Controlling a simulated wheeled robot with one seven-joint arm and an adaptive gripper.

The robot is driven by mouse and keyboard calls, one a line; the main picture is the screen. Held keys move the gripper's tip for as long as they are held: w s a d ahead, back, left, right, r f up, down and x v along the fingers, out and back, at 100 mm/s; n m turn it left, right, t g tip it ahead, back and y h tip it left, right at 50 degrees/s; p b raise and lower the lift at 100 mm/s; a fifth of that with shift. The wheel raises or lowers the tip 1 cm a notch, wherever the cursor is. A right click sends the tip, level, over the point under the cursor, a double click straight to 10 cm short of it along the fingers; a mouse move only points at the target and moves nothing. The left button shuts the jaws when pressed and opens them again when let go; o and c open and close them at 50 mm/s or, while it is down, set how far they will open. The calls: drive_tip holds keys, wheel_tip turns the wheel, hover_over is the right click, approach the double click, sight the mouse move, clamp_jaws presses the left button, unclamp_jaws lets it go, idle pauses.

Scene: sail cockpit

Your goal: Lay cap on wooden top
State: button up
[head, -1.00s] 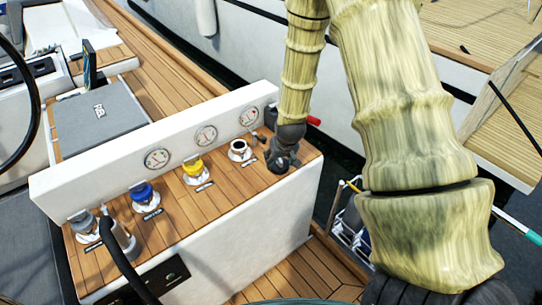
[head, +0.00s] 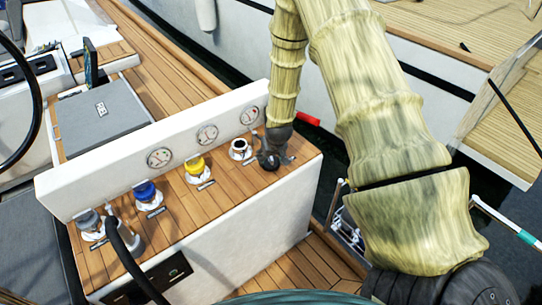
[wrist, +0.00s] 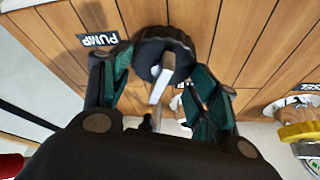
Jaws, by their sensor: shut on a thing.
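The wooden top (head: 180,216) of the white console lies below my gripper (head: 272,160), at its right end. My gripper, also in the wrist view (wrist: 163,84), is shut on a black round cap (wrist: 160,47) with a ribbed rim and a pale grip bar. The cap is low over the wooden planks, beside the PUMP label; I cannot tell if it touches them. In the head view the cap is a dark shape (head: 268,163), mostly merged with the fingers. An uncapped white fitting with a dark opening (head: 240,149) stands just left of my gripper.
Yellow (head: 195,169), blue (head: 146,194) and grey (head: 89,222) capped fittings stand in a row to the left. A white panel with several gauges (head: 207,134) rises behind. A black hose (head: 125,255) crosses the left end. Bare planks lie in front of the row.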

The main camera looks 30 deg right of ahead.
drive_tip(key=o, duration=1.1)
drive_tip(key=shift+f, duration=0.1)
drive_tip(key=shift+o, duration=0.2)
drive_tip(key=shift+r, duration=0.2)
drive_tip(key=shift+b+v, duration=1.15)
drive_tip(key=shift+v, duration=4.7)
drive_tip(key=s+a+f+n+g, duration=0.1)
drive_tip(key=s+a+f, duration=0.6)
drive_tip(key=f, duration=0.4)
drive_tip(key=s+a+f+g, duration=0.1)
drive_tip(key=s+a+f, duration=0.3)
drive_tip(key=s, duration=0.5)
drive_tip(key=s+a+f+n+g, duration=0.1)
drive_tip(key=s+a+f, duration=0.3)
drive_tip(key=s, duration=0.6)
drive_tip(key=s+a+f+n+g+y, duration=0.1)
drive_tip(key=s+a+f, duration=0.3)
drive_tip(key=s, duration=0.5)
wheel_tip(320, 180, down, 3)
drive_tip(key=shift+s+r, duration=0.15)
drive_tip(key=shift+s, duration=0.05)
